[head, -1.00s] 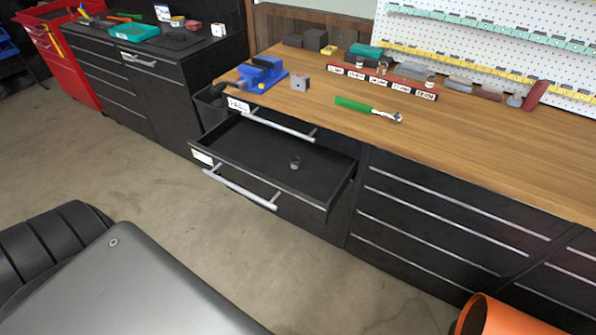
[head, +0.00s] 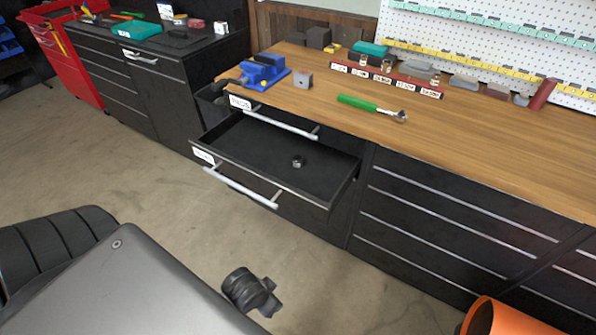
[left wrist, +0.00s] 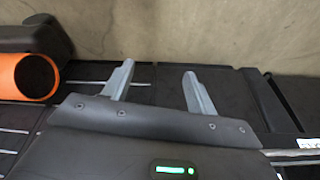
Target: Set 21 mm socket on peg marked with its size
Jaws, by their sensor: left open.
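A small dark, ring-like socket (head: 298,161) lies in the open drawer (head: 245,150), towards its right side. I cannot read its size. A red rail (head: 405,82) with white size labels runs along the bench; shiny sockets (head: 386,66) stand at some of its places. The labels are too small to read surely, and the pegs are hard to make out. My left gripper (left wrist: 158,68) is open and empty in the left wrist view, over the floor and cabinet fronts, away from the socket. My right gripper is not in view.
A green-handled ratchet (head: 370,106) lies on the wooden bench (head: 480,130) before the rail. The drawer juts over the floor. An orange bin (head: 495,318) stands at lower right.

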